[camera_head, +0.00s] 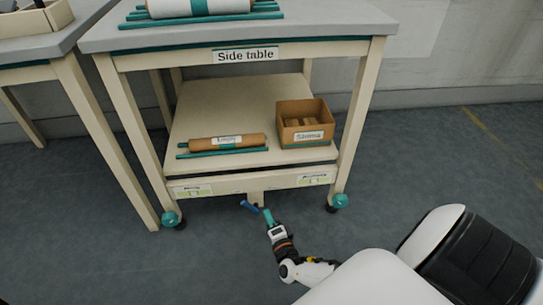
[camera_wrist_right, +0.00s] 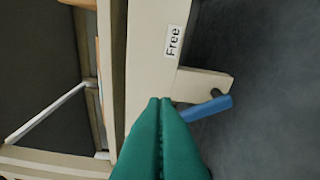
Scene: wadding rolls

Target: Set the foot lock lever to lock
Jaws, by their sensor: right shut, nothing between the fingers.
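The side table (camera_head: 240,78) stands on casters. A pale bracket (camera_head: 256,198) hangs under the middle of its lower front rail and carries the blue foot lock lever (camera_head: 249,206). The lever slants from its pivot up to the left in the head view. In the right wrist view the blue lever (camera_wrist_right: 208,108) shows beside the bracket (camera_wrist_right: 200,85), just right of the fingertips. My right gripper (camera_head: 267,212) is shut and empty, its teal fingers close to the lever; I cannot tell if they touch it. My left gripper is out of view.
A label reading "Free" (camera_wrist_right: 173,41) is on the rail. Teal casters (camera_head: 171,219) (camera_head: 340,201) stand at both front legs. The lower shelf holds a brown roll (camera_head: 228,143) and a box (camera_head: 305,125). The floor in front is clear.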

